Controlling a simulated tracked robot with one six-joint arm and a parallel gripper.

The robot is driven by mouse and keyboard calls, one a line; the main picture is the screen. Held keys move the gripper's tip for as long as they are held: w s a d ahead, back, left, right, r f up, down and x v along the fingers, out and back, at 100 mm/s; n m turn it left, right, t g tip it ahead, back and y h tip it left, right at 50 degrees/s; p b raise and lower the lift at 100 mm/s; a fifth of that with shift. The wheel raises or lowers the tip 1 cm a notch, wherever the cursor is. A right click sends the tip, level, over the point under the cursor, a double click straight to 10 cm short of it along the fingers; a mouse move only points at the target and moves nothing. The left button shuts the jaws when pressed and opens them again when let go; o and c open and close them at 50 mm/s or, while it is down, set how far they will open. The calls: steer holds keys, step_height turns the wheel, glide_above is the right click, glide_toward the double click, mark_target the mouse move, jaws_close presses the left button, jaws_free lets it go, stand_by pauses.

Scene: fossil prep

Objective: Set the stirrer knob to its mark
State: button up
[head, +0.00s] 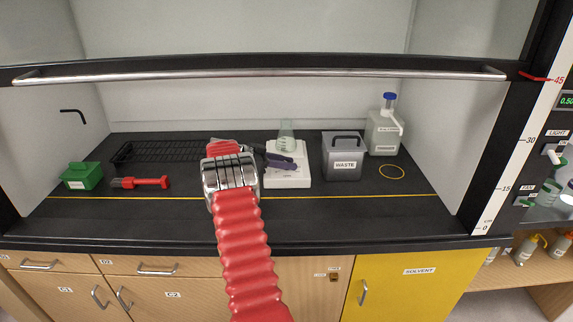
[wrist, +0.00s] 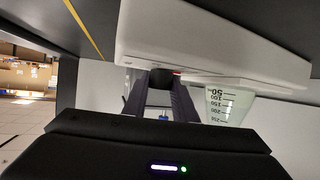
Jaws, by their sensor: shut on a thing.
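The stirrer (head: 290,180) is a white flat unit on the dark bench, a little right of centre in the head view. A clear beaker (head: 287,131) with a graduated scale stands on it. My gripper (head: 289,163) has dark purple fingers, seen at the stirrer. In the wrist view, the stirrer (wrist: 215,58) is tilted, and my gripper (wrist: 165,80) is shut on the dark knob (wrist: 163,71) at its front face. Most of the knob is hidden by the fingers. Its pointer and mark cannot be made out.
A grey waste bin (head: 342,163) stands right of the stirrer, with a white solvent jug (head: 384,130) behind it. A black rack (head: 165,151), a red-handled brush (head: 145,183) and a green box (head: 83,177) lie left. The raised sash (head: 270,73) crosses above. The front bench strip is clear.

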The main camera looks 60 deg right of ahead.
steer(key=shift+s+d+r+m+g+y, duration=0.1)
steer(key=shift+r+m+g+y, duration=0.05)
steer(key=shift+m+g+y, duration=1.15)
stand_by(0.6)
steer(key=o, duration=1)
steer(key=shift+o, duration=0.2)
